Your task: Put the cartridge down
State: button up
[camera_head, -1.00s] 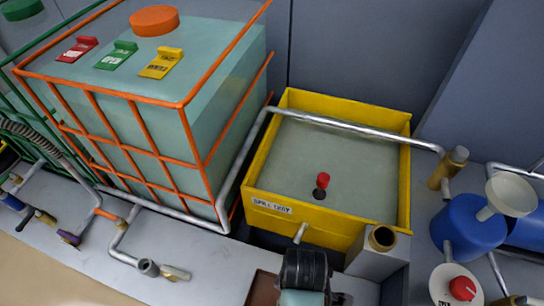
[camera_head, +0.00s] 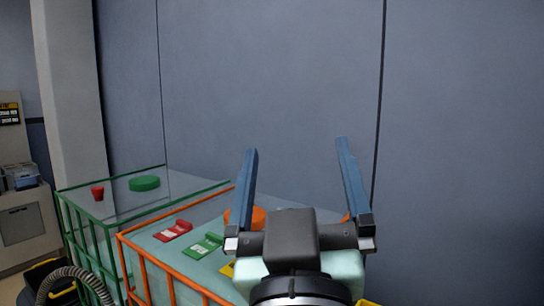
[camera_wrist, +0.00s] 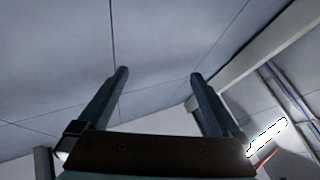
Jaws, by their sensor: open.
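My gripper (camera_head: 296,148) is raised in front of the grey wall in the head view, its two blue fingers pointing up and spread wide apart. Nothing is between the fingers. The wrist view also shows my gripper (camera_wrist: 159,73) open and empty, facing grey panels. I cannot make out a cartridge in either current view. A small red object (camera_head: 97,192) stands on the green-framed tank, but I cannot tell what it is.
The orange-framed tank (camera_head: 141,253) stands behind and left of my gripper, with a red tag (camera_head: 173,231) and a green tag (camera_head: 203,246) on top. The green-framed tank (camera_head: 92,238) is farther left. Open space surrounds the fingers.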

jog(key=s+a+r+m+t+y, duration=0.1)
jog(key=s+a+r+t, duration=0.1)
jog(key=s+r, duration=0.5)
jog(key=shift+a+r+m+t, duration=0.15)
jog(key=shift+r+m+t, duration=0.15)
jog(key=shift+r+t, duration=0.55)
jog(key=shift+f, duration=0.1)
